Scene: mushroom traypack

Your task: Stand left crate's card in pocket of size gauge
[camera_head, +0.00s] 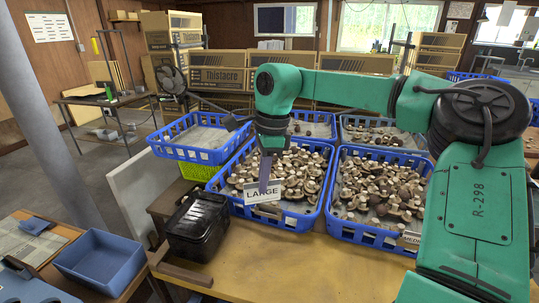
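The left crate (283,222) is a blue plastic crate full of brown-capped mushrooms. A white card (254,197) reading LARGE is at its front rim. My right gripper (264,181) points straight down from the green arm, with its fingers at the card's top edge. The fingers overlap the card from this view, so I cannot tell whether they are shut on it. A blue object (28,287), cut off at the lower left corner, may be the size gauge; its pocket cannot be made out. My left gripper does not show.
A second mushroom crate (362,233) stands to the right with a MEDIUM card (410,239). A blue tray (101,262) sits on the lower left table. The wooden table front (290,268) is clear.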

